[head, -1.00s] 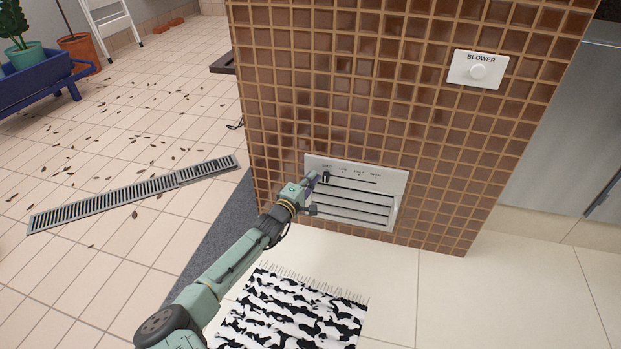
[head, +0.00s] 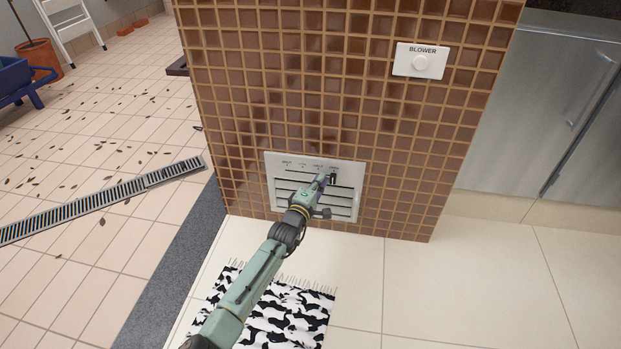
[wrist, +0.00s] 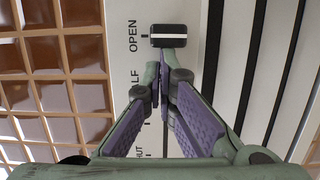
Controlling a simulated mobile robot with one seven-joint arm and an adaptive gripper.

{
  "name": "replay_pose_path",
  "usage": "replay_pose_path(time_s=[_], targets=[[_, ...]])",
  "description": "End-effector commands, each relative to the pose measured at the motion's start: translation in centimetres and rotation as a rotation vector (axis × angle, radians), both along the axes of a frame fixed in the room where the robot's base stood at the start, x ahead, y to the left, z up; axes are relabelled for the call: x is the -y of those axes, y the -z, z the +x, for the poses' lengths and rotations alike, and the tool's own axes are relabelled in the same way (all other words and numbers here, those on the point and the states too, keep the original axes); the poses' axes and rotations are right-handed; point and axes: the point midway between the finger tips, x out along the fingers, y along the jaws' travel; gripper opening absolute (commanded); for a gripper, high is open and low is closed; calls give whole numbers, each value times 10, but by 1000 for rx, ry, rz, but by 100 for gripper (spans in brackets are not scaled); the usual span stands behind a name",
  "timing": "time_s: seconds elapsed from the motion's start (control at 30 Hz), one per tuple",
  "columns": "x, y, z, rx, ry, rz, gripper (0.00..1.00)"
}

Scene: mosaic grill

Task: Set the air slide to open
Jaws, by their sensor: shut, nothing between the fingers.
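The air slide's black knob (head: 333,180) is at the right end of its track on the white vent panel (head: 270,180), under the last label. In the wrist view the knob (wrist: 168,36), with a white stripe across it, lines up with the OPEN mark. My gripper (head: 325,177) is shut and empty, just left of the knob in the head view. In the wrist view its fingertips (wrist: 163,68) are right beside the knob on the HALF side; I cannot tell whether they touch it. The fingers partly cover the HALF and SHUT labels.
Dark vent slots (wrist: 245,70) run beside the track. The panel is set low in a brown tiled pillar (head: 300,80). A BLOWER knob plate (head: 403,60) is higher up to the right. A black-and-white rug (head: 290,320) lies on the floor in front.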

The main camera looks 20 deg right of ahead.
Motion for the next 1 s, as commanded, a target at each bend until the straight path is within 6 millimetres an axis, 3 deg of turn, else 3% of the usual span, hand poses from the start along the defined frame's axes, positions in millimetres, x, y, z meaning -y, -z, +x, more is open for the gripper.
replay_pose_path(time_s=[0.53, 1.0], targets=[[4, -6, -3, 1, 3, -2, 0], [2, -87, -1, 1, -1, -3, 0]])
